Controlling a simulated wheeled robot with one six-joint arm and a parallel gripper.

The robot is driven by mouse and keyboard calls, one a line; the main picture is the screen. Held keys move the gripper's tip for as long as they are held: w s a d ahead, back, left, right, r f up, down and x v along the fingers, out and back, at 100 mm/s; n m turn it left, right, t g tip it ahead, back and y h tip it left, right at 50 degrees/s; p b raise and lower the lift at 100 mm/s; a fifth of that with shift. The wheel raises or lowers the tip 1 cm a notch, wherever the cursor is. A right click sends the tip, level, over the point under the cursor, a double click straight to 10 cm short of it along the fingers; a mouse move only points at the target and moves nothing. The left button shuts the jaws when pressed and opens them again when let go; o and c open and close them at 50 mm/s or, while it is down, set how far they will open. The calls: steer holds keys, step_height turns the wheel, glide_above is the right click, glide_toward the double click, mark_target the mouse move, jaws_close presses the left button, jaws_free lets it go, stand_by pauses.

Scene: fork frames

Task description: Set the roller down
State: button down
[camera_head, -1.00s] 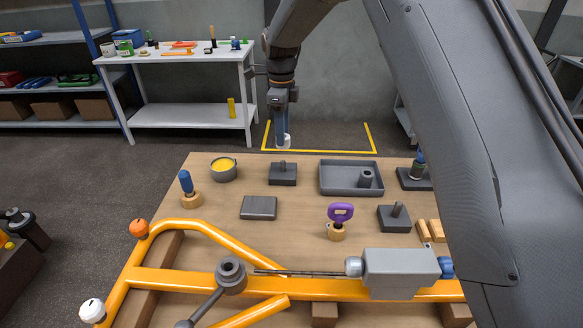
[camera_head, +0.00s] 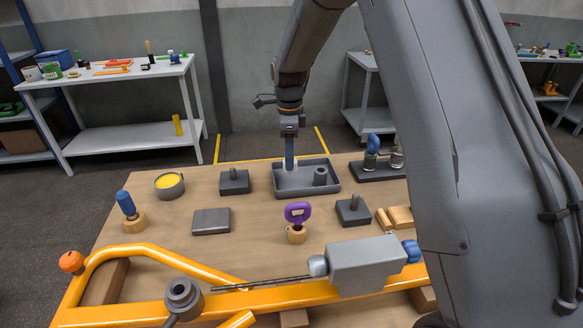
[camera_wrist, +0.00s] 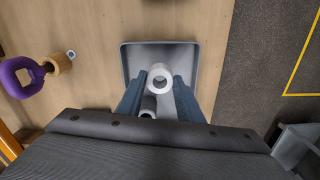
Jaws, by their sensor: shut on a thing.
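The roller (camera_wrist: 160,73), a white cylinder with a hole in its end, is between the fingertips of my gripper (camera_wrist: 157,88) in the wrist view. In the head view, my gripper (camera_head: 290,155) points down at the left part of the grey tray (camera_head: 305,192), and the roller's white end (camera_head: 290,167) shows just below the fingers. The tray's rim also shows in the wrist view (camera_wrist: 160,43). I cannot tell whether the roller touches the tray floor. A grey upright cylinder (camera_head: 320,176) stands in the tray, right of the roller.
A dark block with a peg (camera_head: 234,182) stands left of the tray. A purple-handled tool (camera_head: 297,214) is in front, and another pegged block (camera_head: 353,210) at front right. A dark stand with a blue-handled tool (camera_head: 372,150) is right of the tray. An orange frame (camera_head: 150,258) lies nearest.

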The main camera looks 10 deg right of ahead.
steer(key=shift+f+p, duration=0.6)
steer(key=shift+f, duration=1.55)
steer(key=shift+f, duration=0.15)
steer(key=c, duration=1.2)
jaws_free()
step_height(320, 180, up, 12)
steer(key=b, duration=0.4)
steer(key=s+d+f+n, duration=0.2)
steer(key=s+n, duration=0.4)
steer(key=s, duration=0.3)
steer(key=s+d+f+n, duration=0.2)
steer(key=s+d+n, duration=0.1)
steer(key=s+n, duration=0.4)
steer(key=s+d+f+n+t, duration=0.1)
steer(key=s+d+f+n, duration=0.2)
steer(key=s, duration=1)
steer(key=shift+d+n, duration=0.15)
steer(key=shift+n, duration=0.8)
steer(key=shift+d+n, duration=0.1)
steer(key=shift+n, duration=0.85)
